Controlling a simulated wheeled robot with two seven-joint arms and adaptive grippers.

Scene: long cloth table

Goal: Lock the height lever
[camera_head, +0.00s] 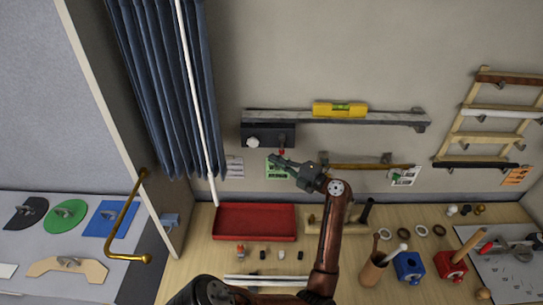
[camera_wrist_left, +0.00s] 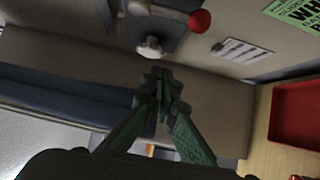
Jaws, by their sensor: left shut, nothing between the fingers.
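A dark box (camera_head: 280,131) is mounted on the wall under the grey shelf rail. It carries a white knob (camera_head: 252,142) and, to its right, a small red knob (camera_head: 281,152). I cannot tell for sure which of these is the height lever. My left gripper (camera_head: 273,159) is shut and empty, just below the box and close to the red knob. In the left wrist view the closed green fingers (camera_wrist_left: 162,84) point toward the white knob (camera_wrist_left: 150,47), and the red ball (camera_wrist_left: 199,20) is at upper right. My right gripper is not in view.
A yellow level (camera_head: 340,109) rests on the shelf rail (camera_head: 390,117). A green notice (camera_head: 277,168) is partly behind my gripper. A red tray (camera_head: 255,222) and several small parts cover the bench below. A blue curtain (camera_head: 165,80) hangs at left.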

